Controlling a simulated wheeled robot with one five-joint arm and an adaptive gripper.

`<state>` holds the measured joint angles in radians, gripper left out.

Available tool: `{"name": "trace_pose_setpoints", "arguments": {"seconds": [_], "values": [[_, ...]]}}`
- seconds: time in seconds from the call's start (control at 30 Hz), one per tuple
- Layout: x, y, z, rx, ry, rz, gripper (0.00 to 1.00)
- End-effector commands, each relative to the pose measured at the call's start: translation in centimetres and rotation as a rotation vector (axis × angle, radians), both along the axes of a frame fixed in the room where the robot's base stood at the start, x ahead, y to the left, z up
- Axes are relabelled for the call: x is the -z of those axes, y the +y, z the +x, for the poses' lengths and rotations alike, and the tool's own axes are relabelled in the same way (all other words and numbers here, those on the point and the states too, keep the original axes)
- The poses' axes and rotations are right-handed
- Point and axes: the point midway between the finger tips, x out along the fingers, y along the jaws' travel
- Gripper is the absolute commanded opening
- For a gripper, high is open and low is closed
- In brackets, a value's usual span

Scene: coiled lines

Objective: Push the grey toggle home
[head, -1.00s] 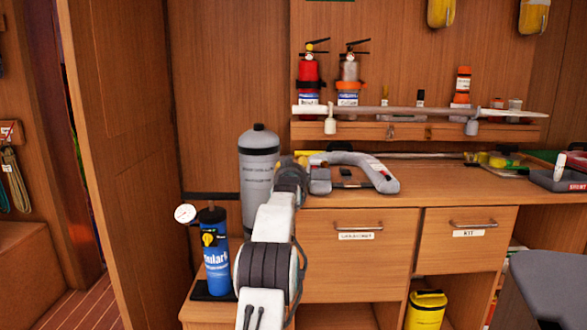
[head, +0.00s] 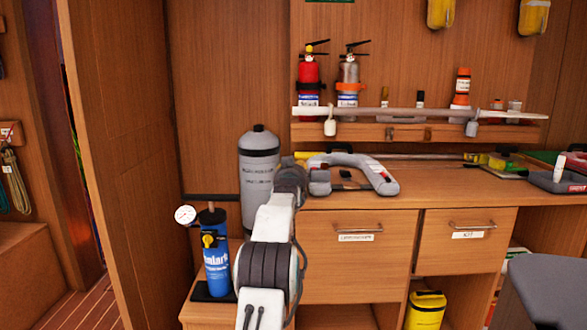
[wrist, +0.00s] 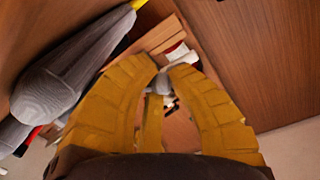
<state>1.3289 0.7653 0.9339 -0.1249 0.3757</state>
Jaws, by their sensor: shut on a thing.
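A grey cylinder (head: 259,165) stands just left of my arm. A grey horseshoe-shaped thing (head: 378,174) lies on the counter (head: 440,187) to the right. A blue canister (head: 215,262) with a gauge stands lower left. A rail (head: 420,113) runs above the counter.

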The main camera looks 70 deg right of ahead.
Motion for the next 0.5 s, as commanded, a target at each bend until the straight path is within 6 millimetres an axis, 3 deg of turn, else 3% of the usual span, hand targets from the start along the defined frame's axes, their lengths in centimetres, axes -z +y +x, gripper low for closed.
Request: {"name": "trace_pose_setpoints", "arguments": {"seconds": [0.3,0.5], "values": [[-1.50,-0.26,-0.74,0.015,-0.271,0.092,0.00],[-1.53,-0.32,-0.91,0.019,-0.341,0.112,0.00]]}}
